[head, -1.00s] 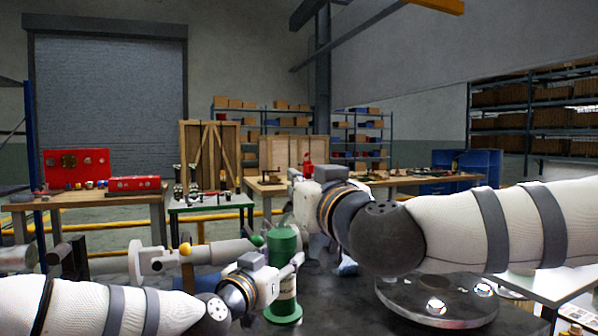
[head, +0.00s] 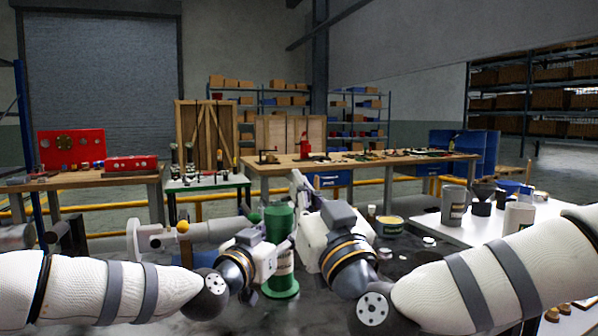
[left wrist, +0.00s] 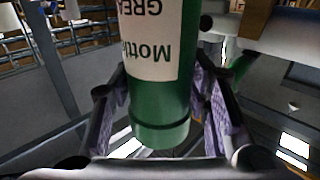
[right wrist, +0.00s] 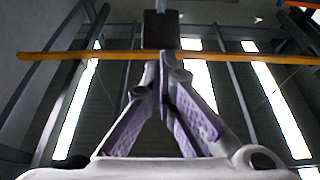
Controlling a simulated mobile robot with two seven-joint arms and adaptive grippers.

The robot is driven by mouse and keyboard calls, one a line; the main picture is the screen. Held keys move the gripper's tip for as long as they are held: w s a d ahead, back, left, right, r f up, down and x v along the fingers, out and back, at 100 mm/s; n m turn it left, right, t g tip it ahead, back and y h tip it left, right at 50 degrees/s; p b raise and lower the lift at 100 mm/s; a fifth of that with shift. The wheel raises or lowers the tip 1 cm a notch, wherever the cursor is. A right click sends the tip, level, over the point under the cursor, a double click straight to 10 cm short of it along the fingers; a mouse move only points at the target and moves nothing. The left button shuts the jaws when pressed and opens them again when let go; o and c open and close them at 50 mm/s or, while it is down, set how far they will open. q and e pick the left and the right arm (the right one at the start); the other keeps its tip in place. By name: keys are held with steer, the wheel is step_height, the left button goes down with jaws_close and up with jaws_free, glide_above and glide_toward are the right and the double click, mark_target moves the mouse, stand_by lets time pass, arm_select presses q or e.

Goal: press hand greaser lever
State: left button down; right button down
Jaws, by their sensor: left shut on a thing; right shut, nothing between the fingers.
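The hand greaser is a green cylinder (head: 281,276) with a pale label, standing upright in the head view. It fills the upper middle of the left wrist view, where the label (left wrist: 150,45) shows upside down. My left gripper (head: 288,245) is shut around the green body, with a finger on each side. My right gripper (head: 297,180) is shut and empty, just right of the greaser's top and pointing upward. Its closed fingers also show in the right wrist view (right wrist: 165,62). I cannot make out the lever; contact between it and the right fingers cannot be told.
A grey machine part with a yellow knob (head: 183,226) lies left of the greaser. A white table (head: 470,233) at the right holds a grey jug (head: 453,206) and other containers. Workbenches stand behind. My forearms fill both lower sides.

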step_height(320, 180, down, 10)
steer(key=s+t, duration=0.1)
steer(key=t, duration=0.1)
steer(key=shift+d+r+y, duration=0.15)
steer(key=shift+r+y, duration=0.05)
steer(key=shift+y, duration=0.1)
steer(key=shift+s+f, duration=0.1)
steer(key=shift+f, duration=0.05)
stand_by(0.5)
steer(key=s+d, duration=0.2)
steer(key=s, duration=0.5)
steer(key=s+d, duration=0.2)
steer(key=s, duration=0.4)
steer(key=shift+s+d+t, duration=0.3)
steer(key=shift+s, duration=0.1)
steer(key=shift+f, duration=0.1)
